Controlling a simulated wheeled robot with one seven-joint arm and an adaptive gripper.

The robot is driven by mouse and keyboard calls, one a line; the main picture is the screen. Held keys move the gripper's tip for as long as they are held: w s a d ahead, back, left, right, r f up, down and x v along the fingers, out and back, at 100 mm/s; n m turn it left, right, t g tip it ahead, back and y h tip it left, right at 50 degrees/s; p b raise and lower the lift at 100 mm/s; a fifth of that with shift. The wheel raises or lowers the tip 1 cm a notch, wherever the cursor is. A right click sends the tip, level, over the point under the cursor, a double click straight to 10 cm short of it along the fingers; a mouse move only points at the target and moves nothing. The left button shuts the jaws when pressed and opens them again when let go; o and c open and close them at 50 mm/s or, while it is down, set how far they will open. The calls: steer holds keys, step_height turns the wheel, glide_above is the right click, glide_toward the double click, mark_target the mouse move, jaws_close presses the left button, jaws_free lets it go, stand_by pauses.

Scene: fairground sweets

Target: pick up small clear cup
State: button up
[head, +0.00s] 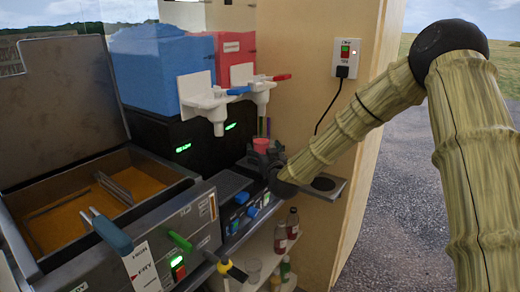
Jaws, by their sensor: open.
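A small clear cup (253,268) stands on the white shelf below the counter, near the bottom middle of the head view. It looks upright. My gripper (262,160) is dark and small at the end of my arm, up at counter level beneath the drink taps. It is open and well above the clear cup, apart from it. A red cup-like thing (261,145) shows right at the gripper; I cannot tell whether they touch.
Bottles (292,223) stand on the shelf (262,240) near the cup. A fryer (110,200) with coloured handles fills the left. White taps (211,102) hang from the blue tank (160,68) and red tank. A wooden wall panel (305,95) stands behind my arm.

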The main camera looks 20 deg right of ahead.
steer(key=shift+w+d, duration=0.1)
steer(key=shift+w, duration=1.25)
steer(key=c, duration=1.3)
steer(key=shift+r, duration=0.1)
steer(key=shift+c, duration=0.2)
